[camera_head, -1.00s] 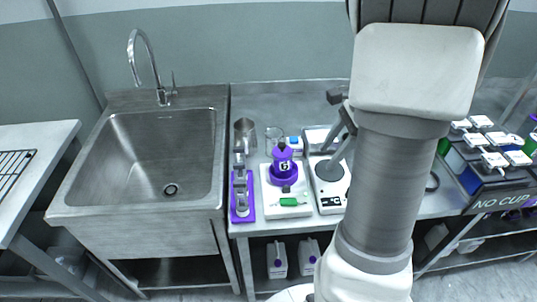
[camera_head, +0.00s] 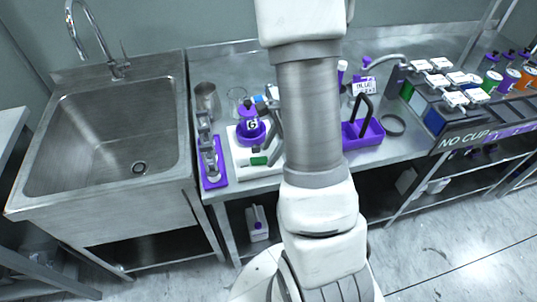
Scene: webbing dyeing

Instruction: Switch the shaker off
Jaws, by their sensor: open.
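The shaker (camera_head: 241,160) is a white box on the steel bench, left of my arm. A purple holder on it carries a purple bottle (camera_head: 247,122) marked "G". A green switch (camera_head: 259,161) sits on the shaker's front part. My gripper (camera_head: 274,130) shows as dark fingers just right of the bottle, above the shaker's right side. It is open, partly hidden behind my own arm. I cannot tell whether it touches the shaker.
A purple rack (camera_head: 213,178) stands close left of the shaker, with a metal beaker (camera_head: 207,98) behind it. A purple tray (camera_head: 375,135) with a dark handle stands right of my arm. A sink (camera_head: 120,130) is at left. A "NO CUP" rack (camera_head: 470,138) is at right.

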